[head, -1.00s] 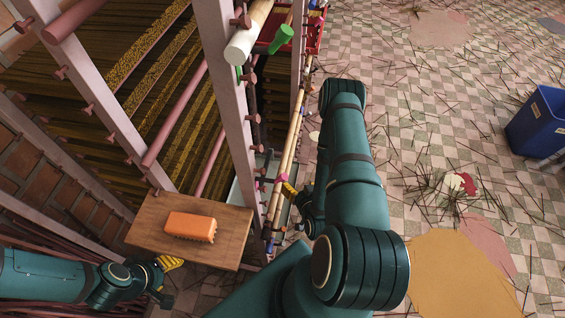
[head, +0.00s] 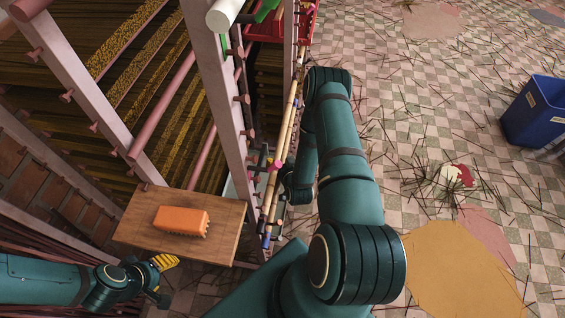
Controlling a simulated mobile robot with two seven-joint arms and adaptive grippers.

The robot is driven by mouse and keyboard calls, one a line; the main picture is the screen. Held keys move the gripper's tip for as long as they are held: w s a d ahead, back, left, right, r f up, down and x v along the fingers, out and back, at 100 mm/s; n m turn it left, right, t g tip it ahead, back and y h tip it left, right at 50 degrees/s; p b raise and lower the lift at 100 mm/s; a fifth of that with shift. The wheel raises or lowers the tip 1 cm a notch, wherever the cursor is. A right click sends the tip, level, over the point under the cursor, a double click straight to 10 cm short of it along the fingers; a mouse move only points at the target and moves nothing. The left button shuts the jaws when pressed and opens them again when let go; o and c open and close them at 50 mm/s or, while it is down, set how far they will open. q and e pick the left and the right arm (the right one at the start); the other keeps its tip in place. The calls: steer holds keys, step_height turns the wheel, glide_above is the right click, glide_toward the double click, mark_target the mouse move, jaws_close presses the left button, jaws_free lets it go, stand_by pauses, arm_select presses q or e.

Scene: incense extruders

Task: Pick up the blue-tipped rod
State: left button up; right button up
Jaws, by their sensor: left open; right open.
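Several long thin rods run down along the upright rack at picture centre. One rod has a blue tip (head: 266,241) at its lower end; I cannot tell its full length apart from the neighbouring pale rods (head: 285,135). A pink piece (head: 273,166) shows partway along the rods. My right gripper (head: 284,175) is close beside the rods near this pink piece, mostly hidden by its own wrist and arm; I see nothing held. My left gripper (head: 162,280) is open and empty at the lower left, below the wooden board.
An orange block (head: 181,221) lies on the wooden board (head: 226,218). Rack posts with pegs (head: 215,80) stand left of the rods. A white-ended cylinder (head: 222,15) and a red crate (head: 268,32) are at the top. A blue bin (head: 535,112) stands right on the stick-littered floor.

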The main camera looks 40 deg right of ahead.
jaws_close()
stand_by(0.5)
